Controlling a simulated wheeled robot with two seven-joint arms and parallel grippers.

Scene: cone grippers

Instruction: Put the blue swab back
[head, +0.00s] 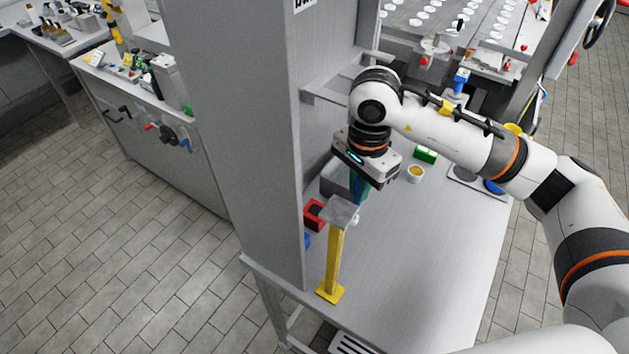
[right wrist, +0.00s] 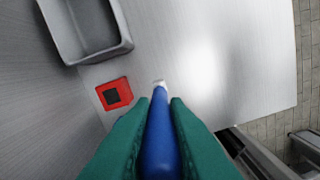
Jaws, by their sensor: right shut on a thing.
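My right gripper (head: 358,190) has green fingers, which also show in the right wrist view (right wrist: 158,130). It is shut on the blue swab (right wrist: 159,140), a blue rod with a small white tip pointing away from the wrist. In the head view, only a little blue shows between the fingers, above the table. A red square holder (right wrist: 114,94) with a dark middle stands on the table, left of the swab's tip in the right wrist view. It also shows in the head view (head: 311,222), beside the grey panel. My left gripper is not in view.
A grey bin (right wrist: 124,46) stands near the red holder. A yellow post (head: 334,262) with a grey top stands close in front of the gripper. A tall grey panel (head: 245,130) borders the table's left side. A small cup (head: 415,174) and green box (head: 426,155) stand behind. The table's right front is clear.

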